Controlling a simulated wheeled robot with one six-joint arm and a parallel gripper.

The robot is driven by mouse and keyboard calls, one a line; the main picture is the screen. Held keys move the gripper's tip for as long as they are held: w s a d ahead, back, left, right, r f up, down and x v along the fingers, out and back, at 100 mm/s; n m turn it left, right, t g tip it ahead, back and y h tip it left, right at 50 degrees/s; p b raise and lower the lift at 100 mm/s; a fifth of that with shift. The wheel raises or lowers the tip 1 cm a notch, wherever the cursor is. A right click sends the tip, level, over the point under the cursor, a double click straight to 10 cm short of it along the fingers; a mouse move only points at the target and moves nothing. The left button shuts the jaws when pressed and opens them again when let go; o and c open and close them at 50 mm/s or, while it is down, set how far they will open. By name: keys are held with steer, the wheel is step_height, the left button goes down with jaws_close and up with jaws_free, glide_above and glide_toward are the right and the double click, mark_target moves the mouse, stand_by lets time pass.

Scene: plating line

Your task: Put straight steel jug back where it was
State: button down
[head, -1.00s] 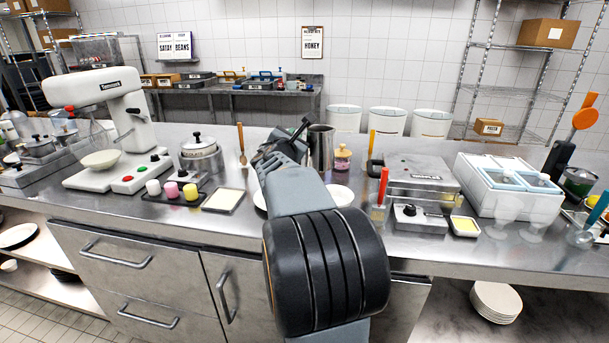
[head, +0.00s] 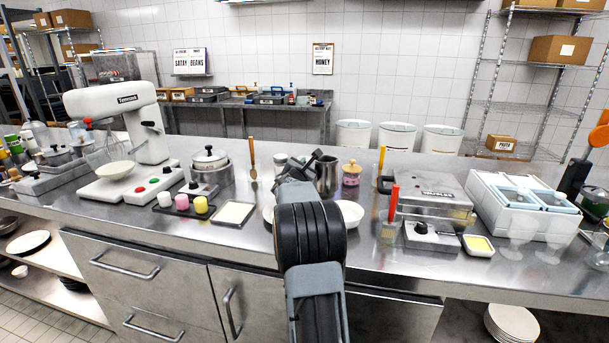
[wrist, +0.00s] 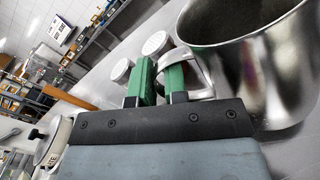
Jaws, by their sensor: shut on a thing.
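The straight steel jug (head: 327,176) stands upright near the back of the steel counter in the head view, just right of my gripper (head: 309,158). In the wrist view the jug (wrist: 262,65) fills the upper right, with its open mouth showing. The green-padded fingers of my gripper (wrist: 162,82) are shut on the jug's handle there. The jug looks at or just above the counter; I cannot tell whether its base touches. My arm hides part of the counter in front of it.
A white bowl (head: 350,212) is in front, partly behind my arm. Two white-lidded jars (wrist: 157,43) stand close by my fingers. A grill press (head: 430,193) is to the right, and a pot on a burner (head: 211,165) to the left.

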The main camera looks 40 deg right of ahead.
steer(key=shift+f, duration=1.5)
steer(key=shift+f+b, duration=0.2)
steer(key=shift+b, duration=0.3)
steer(key=c, duration=1.2)
jaws_free()
steer(key=shift+o, duration=0.2)
steer(key=shift+r+p, duration=0.25)
steer(key=shift+p, duration=0.05)
steer(key=b+v, duration=0.1)
steer(key=v, duration=1.1)
